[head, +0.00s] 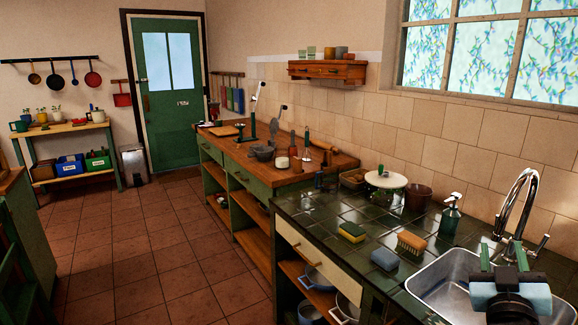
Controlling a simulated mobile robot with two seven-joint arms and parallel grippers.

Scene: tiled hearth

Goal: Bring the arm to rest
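My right gripper (504,258) is at the bottom right of the head view, over the steel sink (430,283). Its two greenish fingers point away from me and stand apart, with nothing seen between them. The dark wrist behind it runs out of the bottom edge, and the rest of that arm is hidden. My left gripper does not show.
A curved tap (520,190) rises just beyond the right gripper. A soap bottle (450,215), a brush (411,243), a blue sponge (385,259) and a yellow-green sponge (352,232) stand or lie on the dark tiled counter (318,222). The floor (150,250) at left is clear.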

